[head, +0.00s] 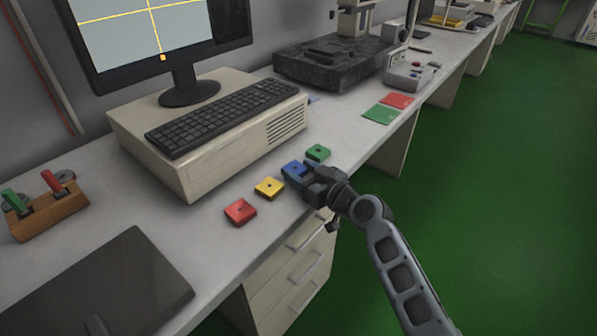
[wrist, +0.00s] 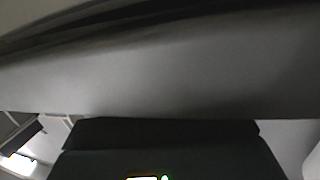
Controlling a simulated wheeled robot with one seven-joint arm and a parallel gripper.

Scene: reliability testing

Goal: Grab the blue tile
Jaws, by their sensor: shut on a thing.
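The blue tile (head: 294,168) is a small square block with a dark hole on top, near the front edge of the white bench. My gripper (head: 306,174) reaches in from the right at bench height and is shut on the blue tile's right side. Part of the tile is hidden by the fingers. The wrist view shows only grey surfaces and dark parts close up, and I cannot make out the tile there.
A green tile (head: 318,152) sits just behind my gripper; a yellow tile (head: 269,187) and a red tile (head: 240,212) lie in front and left. A beige computer case (head: 190,175) with a keyboard (head: 222,115) stands behind. Flat green (head: 381,114) and red (head: 397,101) squares lie farther along.

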